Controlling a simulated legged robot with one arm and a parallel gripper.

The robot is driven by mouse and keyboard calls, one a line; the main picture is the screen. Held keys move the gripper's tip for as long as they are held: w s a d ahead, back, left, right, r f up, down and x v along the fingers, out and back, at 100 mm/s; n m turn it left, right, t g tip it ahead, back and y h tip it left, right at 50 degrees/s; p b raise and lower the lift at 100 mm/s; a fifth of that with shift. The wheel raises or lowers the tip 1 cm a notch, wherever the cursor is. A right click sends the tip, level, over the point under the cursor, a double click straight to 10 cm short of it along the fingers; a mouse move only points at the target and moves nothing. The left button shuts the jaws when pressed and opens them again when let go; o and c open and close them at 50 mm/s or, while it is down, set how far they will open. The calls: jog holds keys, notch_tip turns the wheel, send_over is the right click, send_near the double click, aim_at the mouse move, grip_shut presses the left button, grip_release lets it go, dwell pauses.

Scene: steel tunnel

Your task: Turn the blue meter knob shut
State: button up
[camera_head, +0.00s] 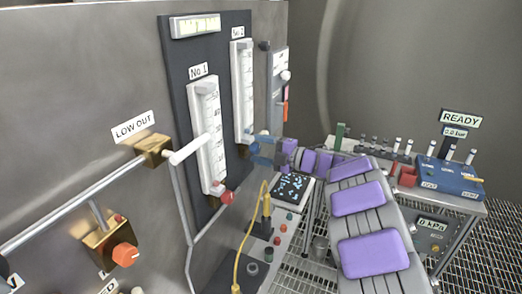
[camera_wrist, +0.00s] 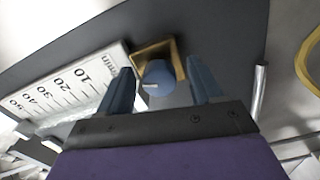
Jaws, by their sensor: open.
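The blue knob (camera_wrist: 157,74) shows in the wrist view with a white mark on its face, pointing left. It sits in a gold square fitting (camera_wrist: 178,60) at the end of a white meter scale (camera_wrist: 72,93). My gripper (camera_wrist: 160,69) is open, with one blue finger on each side of the knob and gaps showing between. Whether the fingertips reach past its face, I cannot tell. In the head view my gripper (camera_head: 260,152) is at the lower end of the No 2 meter (camera_head: 243,90), where the knob is hard to make out.
The No 1 meter (camera_head: 206,135) with a red knob (camera_head: 227,197) stands to the left of my gripper. A white-tipped lever (camera_head: 190,149) and a yellow cable (camera_head: 239,245) are nearer. A blue box (camera_head: 450,176) stands on the bench at right.

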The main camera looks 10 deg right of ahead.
jog(key=p+v, duration=0.3)
jog(key=v, duration=1.4)
jog(key=shift+d, duration=0.25)
jog(key=w+a+m+p, duration=0.2)
jog(key=w+a+m, duration=0.1)
jog(key=a+m, duration=0.1)
jog(key=w+a+m+p, duration=0.2)
jog(key=w+a+m, duration=0.1)
jog(key=a+m, duration=0.2)
jog(key=w+a+m+p, duration=0.2)
jog(key=w+a+m, duration=0.1)
jog(key=a+m, duration=0.1)
jog(key=shift+w+a+r, duration=0.1)
jog(key=shift+w+a, duration=0.1)
jog(key=shift+a, duration=0.2)
jog(key=shift+w+a+r, duration=0.1)
jog(key=shift+w+a, duration=0.1)
jog(key=shift+a, duration=0.25)
jog(key=shift+c, duration=0.3)
